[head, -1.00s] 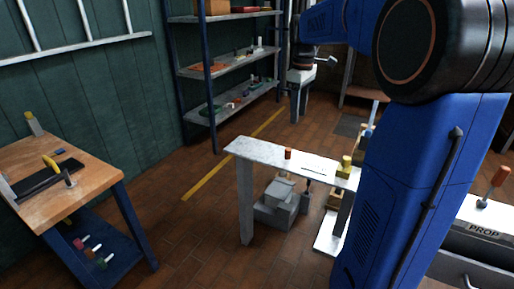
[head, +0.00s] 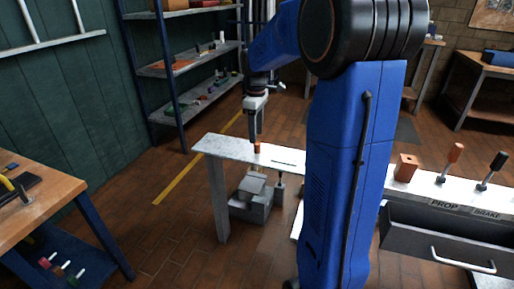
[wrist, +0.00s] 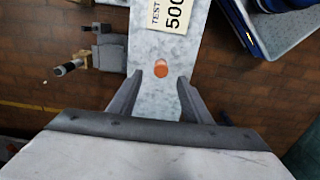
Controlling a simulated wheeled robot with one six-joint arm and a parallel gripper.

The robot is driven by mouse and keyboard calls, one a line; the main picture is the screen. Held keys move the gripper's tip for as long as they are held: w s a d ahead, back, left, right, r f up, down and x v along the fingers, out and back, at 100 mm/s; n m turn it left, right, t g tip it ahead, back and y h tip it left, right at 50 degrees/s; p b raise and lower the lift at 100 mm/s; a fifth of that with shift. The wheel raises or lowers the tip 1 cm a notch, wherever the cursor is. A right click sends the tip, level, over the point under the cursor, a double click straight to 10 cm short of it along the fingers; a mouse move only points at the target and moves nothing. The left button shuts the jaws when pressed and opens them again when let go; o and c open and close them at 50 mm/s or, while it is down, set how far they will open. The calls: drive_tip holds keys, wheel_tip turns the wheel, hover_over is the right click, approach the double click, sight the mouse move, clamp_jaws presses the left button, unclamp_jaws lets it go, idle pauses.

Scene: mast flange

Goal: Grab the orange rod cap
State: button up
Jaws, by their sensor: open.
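The orange rod cap (head: 257,147) is a small upright cylinder on the pale narrow bench (head: 222,147) in the head view. In the wrist view the cap (wrist: 161,68) shows as an orange disc, just beyond the line between the fingertips and roughly centred between them. My gripper (wrist: 161,77) is open, with one finger on each side and nothing between them. In the head view my gripper (head: 254,138) points down right at the cap, its tips close above or beside it; the exact height gap is unclear.
A label (wrist: 172,12) lies on the bench beyond the cap. A grey vise-like device (head: 252,200) stands below the bench. To the right, a counter carries an orange block (head: 405,168), an orange-handled lever (head: 453,156) and a black-handled lever (head: 495,165). Shelves (head: 190,67) stand behind.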

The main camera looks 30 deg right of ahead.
sight(257, 144)
drive_tip(key=shift+s+d+f, duration=0.1)
drive_tip(key=shift+f, duration=1.3)
drive_tip(key=shift+s+f, duration=0.1)
drive_tip(key=shift+f, duration=1.3)
drive_tip(key=c, duration=1.1)
drive_tip(key=shift+c, duration=0.2)
drive_tip(key=shift+r, duration=0.1)
